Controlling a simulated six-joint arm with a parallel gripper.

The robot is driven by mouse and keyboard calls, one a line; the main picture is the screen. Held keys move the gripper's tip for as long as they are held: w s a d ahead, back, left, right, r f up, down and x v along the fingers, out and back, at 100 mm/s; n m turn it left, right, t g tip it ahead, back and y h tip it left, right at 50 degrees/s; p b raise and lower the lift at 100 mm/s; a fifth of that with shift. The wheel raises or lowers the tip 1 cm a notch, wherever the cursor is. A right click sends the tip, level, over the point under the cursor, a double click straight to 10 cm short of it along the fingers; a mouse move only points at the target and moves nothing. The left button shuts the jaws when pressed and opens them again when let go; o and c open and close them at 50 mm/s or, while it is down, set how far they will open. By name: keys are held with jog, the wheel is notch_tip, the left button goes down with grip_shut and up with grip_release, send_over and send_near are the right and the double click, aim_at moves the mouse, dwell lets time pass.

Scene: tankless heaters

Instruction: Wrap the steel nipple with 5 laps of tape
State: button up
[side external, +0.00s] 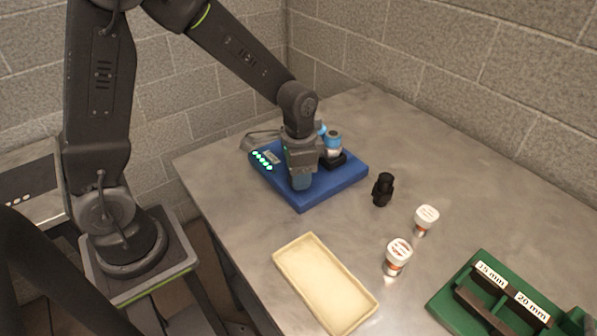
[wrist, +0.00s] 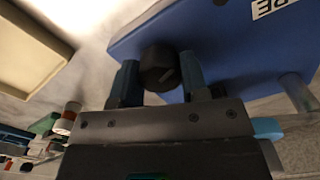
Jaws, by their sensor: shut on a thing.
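My gripper (side external: 302,181) is low over the front part of the blue board (side external: 338,187). A row of green lights (side external: 262,160) is lit on the board's left side. Behind my gripper, a blue-and-grey cylindrical part (side external: 333,143) stands in a black holder on the board. I cannot make out the steel nipple or any tape on it for certain.
A black fitting (side external: 382,190) stands right of the board. Two white-capped containers (side external: 397,257) (side external: 426,219) stand nearer the front. A cream tray (side external: 290,262) lies at the front, and a green rack (side external: 443,299) labelled 15 mm and 20 mm at front right.

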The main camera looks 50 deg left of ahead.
jog(key=o, duration=0.9)
jog(key=shift+o, duration=0.2)
notch_tip(320, 180, up, 14)
jog(key=s+r+n+t, duration=0.3)
jog(key=s+n+t, duration=0.1)
jog(key=s, duration=1)
jog(key=shift+s+r+n+t, duration=0.15)
jog(key=shift+s+n+t, duration=0.2)
jog(key=shift+t, duration=0.45)
